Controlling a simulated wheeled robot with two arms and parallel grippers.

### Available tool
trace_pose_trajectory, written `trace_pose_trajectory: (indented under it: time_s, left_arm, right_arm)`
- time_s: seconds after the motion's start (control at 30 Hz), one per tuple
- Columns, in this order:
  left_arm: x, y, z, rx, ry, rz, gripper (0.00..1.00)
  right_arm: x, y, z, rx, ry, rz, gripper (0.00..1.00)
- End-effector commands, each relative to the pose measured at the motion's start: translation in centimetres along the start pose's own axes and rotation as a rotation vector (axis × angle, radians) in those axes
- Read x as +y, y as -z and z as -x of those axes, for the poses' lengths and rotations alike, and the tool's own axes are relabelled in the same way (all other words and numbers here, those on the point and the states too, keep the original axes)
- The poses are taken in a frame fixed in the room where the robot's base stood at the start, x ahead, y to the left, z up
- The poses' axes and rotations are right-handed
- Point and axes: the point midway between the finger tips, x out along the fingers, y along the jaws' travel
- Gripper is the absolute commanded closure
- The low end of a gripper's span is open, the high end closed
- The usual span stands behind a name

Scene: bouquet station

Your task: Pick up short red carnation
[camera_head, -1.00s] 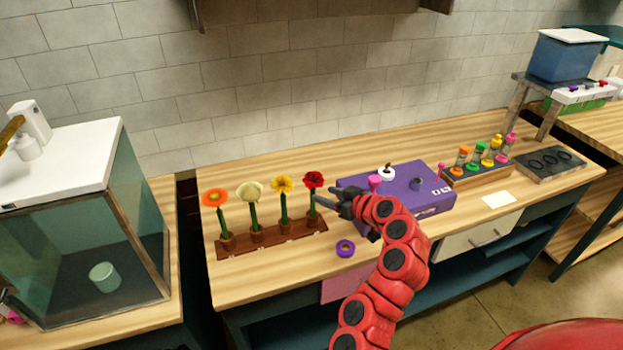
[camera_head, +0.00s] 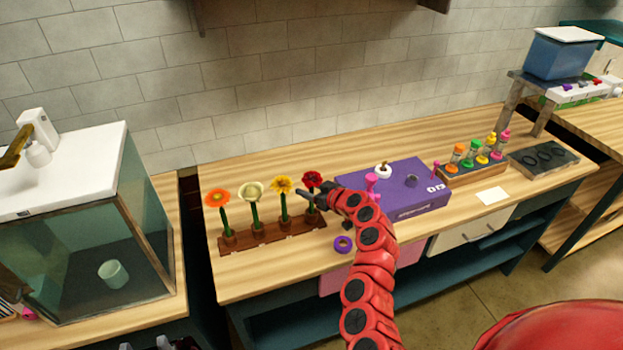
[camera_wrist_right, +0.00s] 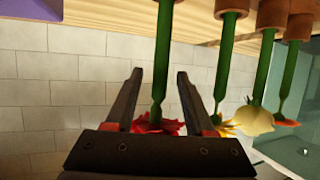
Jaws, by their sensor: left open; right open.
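The short red carnation (camera_head: 312,178) stands upright at the right end of a brown wooden rack (camera_head: 262,239) in the head view. My right gripper (camera_head: 312,193) is open at its stem, just below the bloom. In the right wrist view, which is upside down, the carnation's green stem (camera_wrist_right: 161,65) passes between the open fingers of my right gripper (camera_wrist_right: 159,76). The red bloom (camera_wrist_right: 157,125) shows near the gripper's palm, partly hidden by it. Dark parts of what looks like my left gripper (camera_head: 160,344) show at the bottom edge, mostly cut off.
Yellow (camera_head: 282,185), cream (camera_head: 252,190) and orange (camera_head: 217,198) flowers stand left of the carnation. A purple box (camera_head: 425,200) is right of the rack. A purple ring (camera_head: 343,244) lies in front. A glass tank (camera_head: 85,270) stands on the left table.

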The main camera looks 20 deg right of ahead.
Motion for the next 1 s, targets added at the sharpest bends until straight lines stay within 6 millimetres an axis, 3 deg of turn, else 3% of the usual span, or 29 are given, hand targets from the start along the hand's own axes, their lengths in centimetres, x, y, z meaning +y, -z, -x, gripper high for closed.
trace_pose_trajectory:
  time_s: [0.23,0.6,0.9,1.0]
  left_arm:
    - [0.0,0.1,-0.9,0.000,0.000,0.000,0.50]
    - [-0.1,0.2,-0.9,0.000,0.000,0.000,0.50]
    - [-0.1,0.2,-0.9,0.000,0.000,0.000,0.50]
    - [-0.1,0.2,-0.9,0.000,0.000,0.000,0.50]
  right_arm:
    - [0.1,0.3,-1.7,0.001,0.000,0.004,0.46]
    - [0.1,0.1,-2.1,0.002,-0.002,0.001,0.46]
    - [0.1,0.1,-2.1,0.002,-0.002,0.002,0.98]
    - [0.1,0.1,-2.1,0.002,-0.002,0.002,1.00]
